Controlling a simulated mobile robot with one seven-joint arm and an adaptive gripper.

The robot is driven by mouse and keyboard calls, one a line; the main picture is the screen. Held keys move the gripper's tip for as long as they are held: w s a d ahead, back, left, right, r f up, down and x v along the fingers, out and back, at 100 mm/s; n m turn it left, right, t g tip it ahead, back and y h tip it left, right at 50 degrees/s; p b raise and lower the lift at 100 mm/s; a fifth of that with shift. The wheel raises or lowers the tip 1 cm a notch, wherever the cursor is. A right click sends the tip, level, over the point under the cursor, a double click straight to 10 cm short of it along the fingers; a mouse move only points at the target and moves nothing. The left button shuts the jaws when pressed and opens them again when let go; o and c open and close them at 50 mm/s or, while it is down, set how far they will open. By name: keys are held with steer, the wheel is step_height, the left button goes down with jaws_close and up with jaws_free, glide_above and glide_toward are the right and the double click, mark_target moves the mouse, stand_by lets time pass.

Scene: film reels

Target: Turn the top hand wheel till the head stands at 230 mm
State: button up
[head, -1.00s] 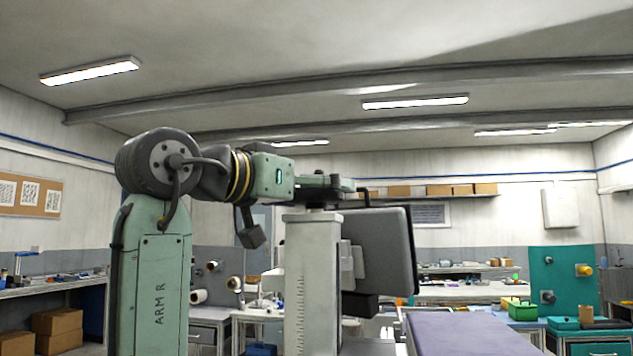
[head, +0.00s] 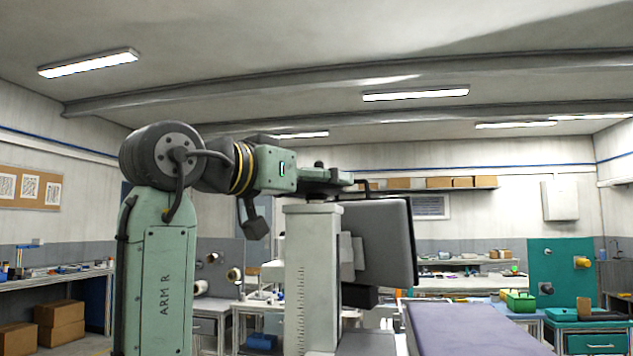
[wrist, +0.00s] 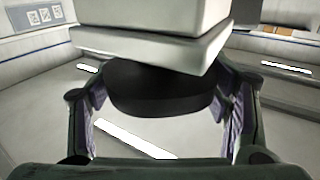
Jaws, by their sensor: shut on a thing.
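A pale grey column (head: 312,255) stands upright in the head view, with a tick scale down its front. The scale is too small to read. A head with a large dark grey panel (head: 382,240) and a black block below it sits on the column's right side. My gripper (head: 322,185) lies level over the column top. In the wrist view, my gripper (wrist: 163,105) has one finger on each side of the black round hand wheel (wrist: 160,88) and is shut on it. The wheel is mostly hidden by my gripper in the head view.
A purple-topped bench or table (head: 475,328) lies at the right front. Workbenches with reels and tools, a teal panel (head: 560,270) and a wall shelf with boxes (head: 450,183) stand behind. Cardboard boxes (head: 60,325) are at the lower left. Above my gripper is free air.

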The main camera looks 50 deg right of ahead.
steer(key=shift+c, duration=0.4)
steer(key=shift+m+g+y, duration=0.4)
steer(key=shift+m+g, duration=1.2)
steer(key=shift+g, duration=0.9)
steer(key=shift+c, duration=0.2)
steer(key=o, duration=1.2)
steer(key=shift+a, duration=0.1)
steer(key=v, duration=1.2)
